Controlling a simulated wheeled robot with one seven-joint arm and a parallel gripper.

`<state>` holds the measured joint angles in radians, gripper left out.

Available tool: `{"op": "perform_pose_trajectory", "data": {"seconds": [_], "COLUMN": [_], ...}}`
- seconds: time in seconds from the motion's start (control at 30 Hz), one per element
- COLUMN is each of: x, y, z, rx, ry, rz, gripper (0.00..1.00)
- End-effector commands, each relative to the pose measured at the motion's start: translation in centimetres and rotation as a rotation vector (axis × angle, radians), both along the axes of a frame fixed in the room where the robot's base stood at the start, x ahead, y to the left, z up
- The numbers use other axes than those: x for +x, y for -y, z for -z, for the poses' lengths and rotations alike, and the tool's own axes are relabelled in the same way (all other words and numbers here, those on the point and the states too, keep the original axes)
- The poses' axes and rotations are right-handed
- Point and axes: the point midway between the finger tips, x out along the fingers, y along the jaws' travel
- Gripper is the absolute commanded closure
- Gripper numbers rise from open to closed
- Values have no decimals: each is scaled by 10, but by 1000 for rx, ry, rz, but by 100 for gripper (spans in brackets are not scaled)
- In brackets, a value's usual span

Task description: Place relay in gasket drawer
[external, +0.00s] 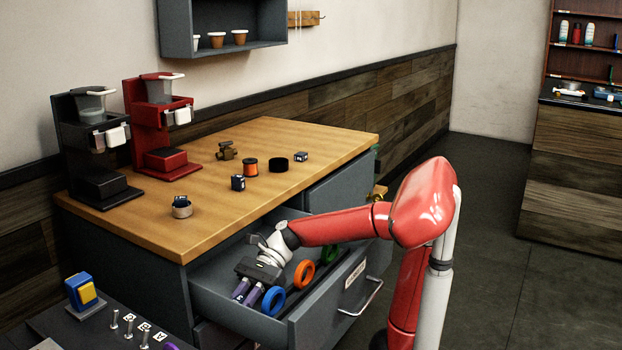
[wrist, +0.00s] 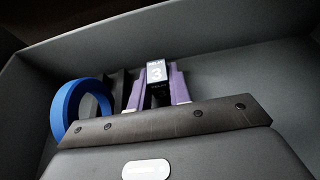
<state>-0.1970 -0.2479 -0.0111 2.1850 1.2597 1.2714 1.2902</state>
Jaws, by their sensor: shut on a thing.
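The relay is hidden in the external view. A blue ring gasket (external: 273,301) lies close beside the gripper, and also shows left of the fingers in the wrist view (wrist: 62,108). An orange gasket (external: 304,273) and a green gasket (external: 329,253) are farther along the drawer. I cannot tell whether the relay touches the drawer floor.
The wooden top (external: 290,133) above the drawer holds two dark cubes (external: 238,183) (external: 301,156), an orange spool (external: 250,166), a black ring (external: 279,164), a brass fitting (external: 226,150) and two brewers (external: 165,130) (external: 95,150). The drawer's walls surround my gripper.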

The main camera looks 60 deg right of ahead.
Motion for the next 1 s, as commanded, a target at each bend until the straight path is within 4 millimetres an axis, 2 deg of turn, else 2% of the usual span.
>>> {"op": "perform_pose_trajectory", "data": {"seconds": [0.3,0.33,0.5,0.83,1.0], "x": [0,0,0,0,1], "y": [0,0,0,1,24], "z": [3,2,2,-3,-13], "rx": [1,1,1,1,1], "ry": [1,1,1,3,4], "rz": [0,1,1,1,5], "gripper": [100,78,59,59,59]}}
